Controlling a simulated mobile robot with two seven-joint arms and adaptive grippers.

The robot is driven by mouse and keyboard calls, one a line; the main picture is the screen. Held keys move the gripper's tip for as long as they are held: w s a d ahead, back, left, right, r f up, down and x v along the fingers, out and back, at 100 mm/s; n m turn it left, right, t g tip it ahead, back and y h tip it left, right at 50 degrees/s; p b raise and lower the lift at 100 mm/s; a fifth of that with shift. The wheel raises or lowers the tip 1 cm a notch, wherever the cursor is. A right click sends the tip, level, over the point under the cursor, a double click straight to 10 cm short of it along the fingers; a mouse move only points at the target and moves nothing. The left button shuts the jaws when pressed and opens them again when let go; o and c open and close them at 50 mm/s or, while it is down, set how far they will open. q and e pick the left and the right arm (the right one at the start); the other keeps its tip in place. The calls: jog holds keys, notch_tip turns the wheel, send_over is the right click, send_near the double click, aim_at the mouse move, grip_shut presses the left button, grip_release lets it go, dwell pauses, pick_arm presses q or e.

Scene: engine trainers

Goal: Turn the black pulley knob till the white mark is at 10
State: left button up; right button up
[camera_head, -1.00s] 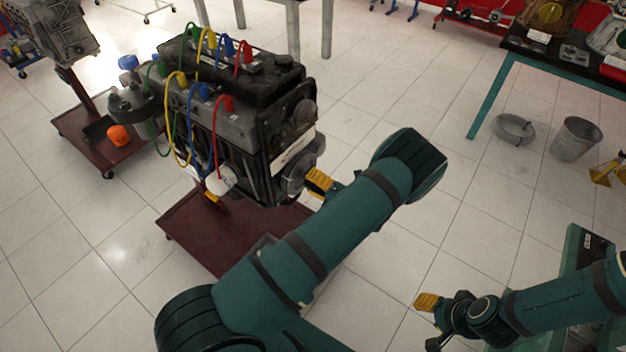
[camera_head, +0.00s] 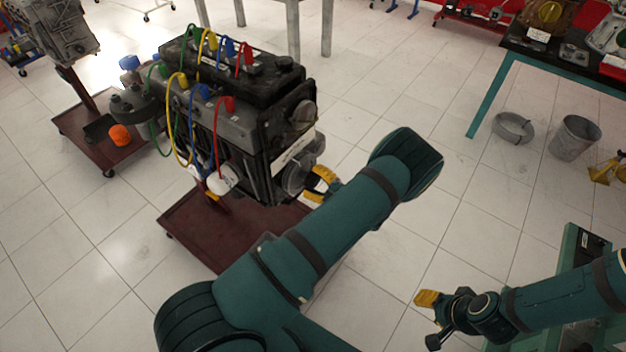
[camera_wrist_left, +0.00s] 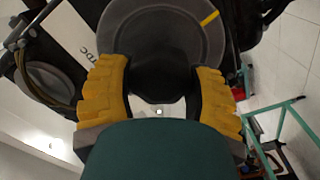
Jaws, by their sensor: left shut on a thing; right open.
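The black pulley knob (camera_wrist_left: 160,50) fills the middle of the left wrist view, in front of a round dark disc (camera_wrist_left: 205,40). A yellow mark (camera_wrist_left: 209,18) shows on the disc's upper right; I cannot make out a white mark or the number 10. The pulley (camera_head: 296,178) shows on the near right end of the engine (camera_head: 255,130). My left gripper (camera_head: 318,184) is at the pulley, its yellow fingers (camera_wrist_left: 163,88) shut on the knob from both sides. My right gripper (camera_head: 432,320) is open and empty at the lower right.
The engine stands on a dark red stand (camera_head: 200,235), with coloured cables on top. A white plate (camera_wrist_left: 85,50) with dark marks sits beside the disc. A grey bucket (camera_head: 575,138) and a dark table (camera_head: 560,60) stand at the right. Floor between is clear.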

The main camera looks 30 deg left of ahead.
pick_arm(q)
jog(key=shift+m, duration=0.4)
jog(key=o, duration=1.2)
jog(key=d, duration=1.2)
jog(key=shift+s, duration=0.45)
